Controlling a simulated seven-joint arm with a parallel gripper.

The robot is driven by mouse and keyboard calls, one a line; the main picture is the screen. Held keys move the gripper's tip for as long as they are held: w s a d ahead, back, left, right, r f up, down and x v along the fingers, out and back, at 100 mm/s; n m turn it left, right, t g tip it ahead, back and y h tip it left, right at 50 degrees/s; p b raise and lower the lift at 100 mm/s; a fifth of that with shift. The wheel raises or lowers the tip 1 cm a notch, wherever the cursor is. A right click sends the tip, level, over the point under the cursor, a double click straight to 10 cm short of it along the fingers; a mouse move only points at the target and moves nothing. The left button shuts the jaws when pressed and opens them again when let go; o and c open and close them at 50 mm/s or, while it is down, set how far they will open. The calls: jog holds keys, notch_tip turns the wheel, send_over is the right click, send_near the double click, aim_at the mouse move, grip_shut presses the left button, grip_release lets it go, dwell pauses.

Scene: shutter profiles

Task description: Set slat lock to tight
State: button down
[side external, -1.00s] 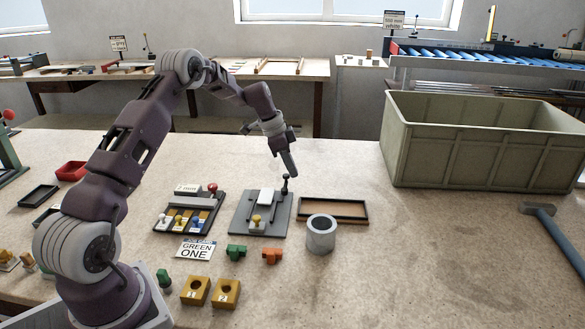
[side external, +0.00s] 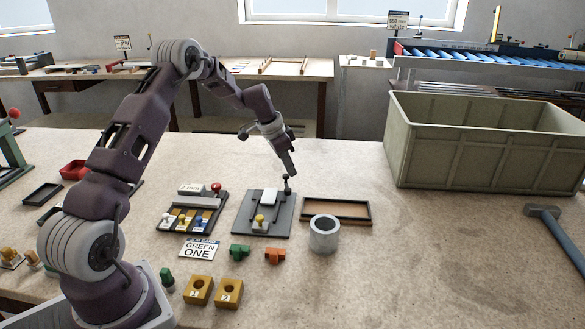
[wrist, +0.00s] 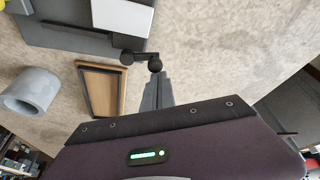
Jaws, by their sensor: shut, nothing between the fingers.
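A dark grey plate fixture (side external: 243,226) stands on the bench with a white block (side external: 269,197), a yellow-knobbed peg (side external: 260,221) and a black-knobbed lever (side external: 287,184) at its back right. I take this lever for the slat lock; no readable tight mark shows. My gripper (side external: 293,175) is shut and empty, its tips right beside the lever's knob. In the wrist view, the closed fingers (wrist: 157,88) point at the black ball knob (wrist: 155,65), seemingly at or very near it; contact is unclear. The fixture's edge (wrist: 75,38) shows at top left.
A shallow wooden-floored tray (side external: 337,210) and a grey cylinder (side external: 324,235) stand just right of the fixture. A board with coloured pegs (side external: 190,212) is to its left. Green (side external: 240,251) and orange (side external: 275,256) pieces lie in front. A large bin (side external: 490,145) stands at right.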

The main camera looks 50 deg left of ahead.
jog(key=n, duration=0.2)
jog(key=s+n+y, duration=0.1)
jog(key=shift+s+a+n, duration=0.2)
jog(key=shift+a+n, duration=0.2)
jog(key=n, duration=0.1)
jog(key=s+n+y, duration=0.1)
jog(key=n, duration=0.1)
jog(key=shift+s+a+n+y, duration=0.2)
jog(key=shift+n+y, duration=0.1)
jog(key=n, duration=0.2)
jog(key=s+n+y, duration=0.1)
jog(key=s+n+g, duration=0.1)
jog(key=n, duration=0.1)
jog(key=shift+s+d+n+y, duration=0.1)
jog(key=shift+s+n+y, duration=0.05)
jog(key=shift+n+y, duration=0.15)
jog(key=shift+s, duration=0.25)
jog(key=shift+s+d, duration=0.1)
jog(key=shift+d, duration=0.05)
jog(key=w+a, duration=0.1)
jog(key=a, duration=0.1)
jog(key=w+a, duration=0.1)
jog(key=shift+w+a+r, duration=0.3)
jog(key=shift+a+r, duration=0.05)
jog(key=shift+r, duration=0.05)
jog(key=v, duration=1)
jog(key=shift+d, duration=0.35)
